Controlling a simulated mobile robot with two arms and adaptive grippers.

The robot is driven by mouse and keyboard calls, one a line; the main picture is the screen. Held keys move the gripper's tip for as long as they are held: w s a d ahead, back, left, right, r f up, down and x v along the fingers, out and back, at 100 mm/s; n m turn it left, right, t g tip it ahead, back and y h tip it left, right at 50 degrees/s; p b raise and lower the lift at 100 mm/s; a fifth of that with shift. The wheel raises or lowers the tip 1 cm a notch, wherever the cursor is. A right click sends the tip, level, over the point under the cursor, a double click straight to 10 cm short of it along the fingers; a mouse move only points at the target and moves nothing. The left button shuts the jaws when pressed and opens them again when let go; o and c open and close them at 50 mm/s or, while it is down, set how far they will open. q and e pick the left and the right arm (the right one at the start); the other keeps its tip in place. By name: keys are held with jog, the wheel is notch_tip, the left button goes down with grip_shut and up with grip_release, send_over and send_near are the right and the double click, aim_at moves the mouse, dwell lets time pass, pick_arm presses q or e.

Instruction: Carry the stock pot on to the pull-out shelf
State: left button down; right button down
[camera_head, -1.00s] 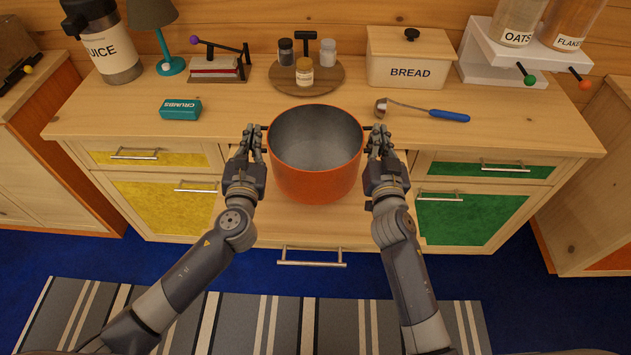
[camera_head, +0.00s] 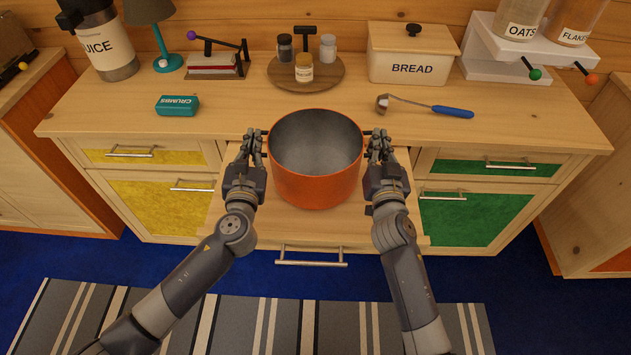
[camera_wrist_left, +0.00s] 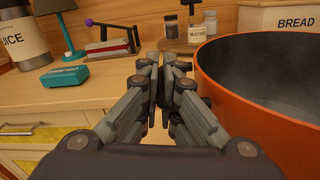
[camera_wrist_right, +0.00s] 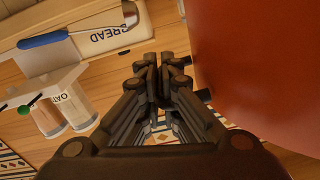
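The orange stock pot (camera_head: 315,185) is upright and empty inside, in front of the counter's edge and over the pull-out shelf (camera_head: 228,222). I cannot tell whether its base touches the shelf. My left gripper (camera_head: 252,140) is at the pot's left side, its fingers shut on a dark side handle; the fingers largely hide the handle. My right gripper (camera_head: 378,140) is shut on the opposite handle. The left wrist view shows the pot (camera_wrist_left: 255,105) right beside the fingers, and the right wrist view shows its red-orange wall (camera_wrist_right: 260,70).
The counter (camera_head: 230,115) behind carries a teal crumbs box (camera_head: 177,106), a ladle (camera_head: 430,107), a round board with jars (camera_head: 285,75) and a bread box (camera_head: 410,67). Yellow drawers (camera_head: 155,205) and green drawers (camera_head: 460,215) flank the shelf. A striped rug (camera_head: 265,325) lies in front.

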pick_arm(q)
jog(key=shift+a+f+b, duration=0.1)
jog(key=shift+f+b, duration=0.6)
pick_arm(e)
jog(key=shift+f, duration=0.7)
pick_arm(q)
jog(key=c, duration=1.8)
grip_release()
jog(key=shift+c, duration=0.2)
pick_arm(e)
jog(key=c, duration=1.8)
grip_release()
jog(key=shift+f, duration=0.1)
jog(key=shift+c, duration=0.2)
pick_arm(q)
jog(key=shift+s, duration=0.15)
jog(key=o, duration=0.4)
jog(key=s, duration=1.1)
jog(key=shift+s+d+f, duration=0.15)
jog(key=shift+d, duration=0.2)
jog(key=shift+c, duration=0.2)
pick_arm(e)
jog(key=shift+o, duration=0.2)
jog(key=shift+d, duration=0.3)
pick_arm(q)
jog(key=shift+s+a, duration=0.2)
jog(key=shift+s, duration=0.1)
pick_arm(e)
jog(key=shift+a, duration=0.25)
